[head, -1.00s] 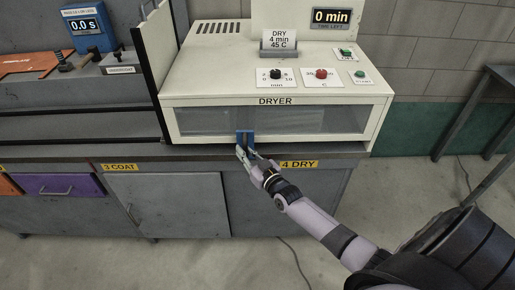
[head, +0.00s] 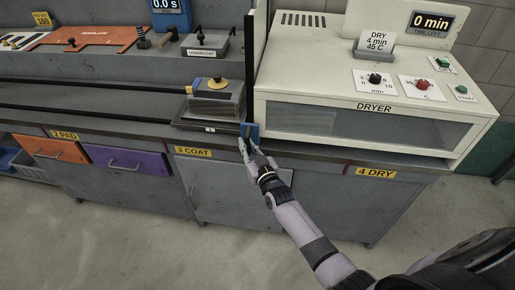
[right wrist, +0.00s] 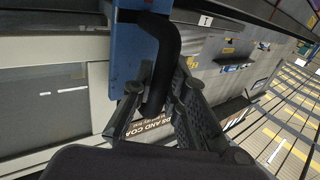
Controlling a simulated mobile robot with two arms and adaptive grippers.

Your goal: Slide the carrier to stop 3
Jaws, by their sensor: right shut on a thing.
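The carrier (head: 180,124) is a dark flat plate on the rail, just left of the dryer, above the yellow "3 COAT" label (head: 193,152). A grey block with a yellow knob (head: 215,84) stands at it. At its right front end is a blue bracket (head: 254,131), which also shows in the right wrist view (right wrist: 128,62) with a black bent handle (right wrist: 166,45). My right gripper (head: 248,147) is shut on this handle; its fingers (right wrist: 163,108) flank the handle's lower end. My left gripper is not in view.
The cream dryer (head: 365,122) stands right of the carrier, its "4 DRY" label (head: 375,173) below. The rail (head: 80,112) is bare to the left, past the "2 PAD" label (head: 65,134). A "CARRIAGE/COAT" type box (head: 205,48) sits on the ledge behind.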

